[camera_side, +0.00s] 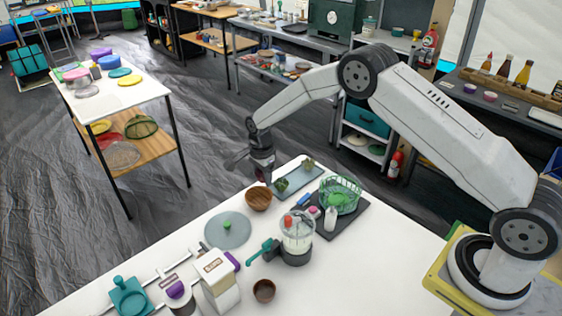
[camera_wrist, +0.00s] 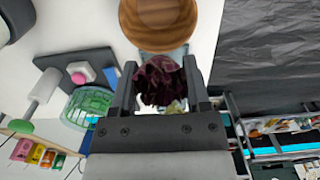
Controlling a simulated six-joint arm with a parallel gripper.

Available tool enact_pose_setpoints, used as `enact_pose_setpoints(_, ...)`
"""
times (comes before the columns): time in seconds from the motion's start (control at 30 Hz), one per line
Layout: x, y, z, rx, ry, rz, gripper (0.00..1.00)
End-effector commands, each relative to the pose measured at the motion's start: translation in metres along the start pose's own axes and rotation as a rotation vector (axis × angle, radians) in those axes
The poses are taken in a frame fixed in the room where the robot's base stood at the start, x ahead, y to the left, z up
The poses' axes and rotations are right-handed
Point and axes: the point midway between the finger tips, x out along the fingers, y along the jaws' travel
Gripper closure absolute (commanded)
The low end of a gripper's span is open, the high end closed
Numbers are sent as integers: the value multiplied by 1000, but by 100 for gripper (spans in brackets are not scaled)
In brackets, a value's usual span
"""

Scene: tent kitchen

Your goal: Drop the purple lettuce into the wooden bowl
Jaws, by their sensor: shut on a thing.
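My gripper (camera_wrist: 159,88) is shut on the purple lettuce (camera_wrist: 160,80), a dark, crinkled clump between its two fingers in the wrist view. In the side view my gripper (camera_side: 263,176) hangs at the far edge of the white table, and I cannot make out the lettuce there. The wooden bowl (camera_wrist: 158,28) is just beyond the fingertips in the wrist view. In the side view the wooden bowl (camera_side: 258,199) stands upright on the table, just below my gripper. Part of its inside is visible and I see nothing in it.
A blue-grey tray (camera_side: 296,182) with green clumps lies right of the bowl. A green basket (camera_side: 341,194) stands on a dark board. A round grey-blue board (camera_side: 228,230), a clear-jar appliance (camera_side: 297,233) and a smaller brown bowl (camera_side: 264,291) are nearer. The table's right front is clear.

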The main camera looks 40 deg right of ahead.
Motion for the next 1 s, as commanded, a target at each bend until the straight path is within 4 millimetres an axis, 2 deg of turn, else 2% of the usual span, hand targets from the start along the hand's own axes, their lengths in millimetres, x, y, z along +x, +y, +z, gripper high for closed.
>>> enact_pose_setpoints(0.37,4,0,0,0,0,0,72)
enact_pose_setpoints(0.4,4,0,0,0,0,0,33)
enact_pose_setpoints(0.47,4,0,0,0,0,0,14)
enact_pose_setpoints(0.5,4,0,0,0,0,0,1)
enact_pose_setpoints(0.83,2,0,0,0,0,0,0)
enact_pose_setpoints(1.0,-7,0,0,0,0,-1,0)
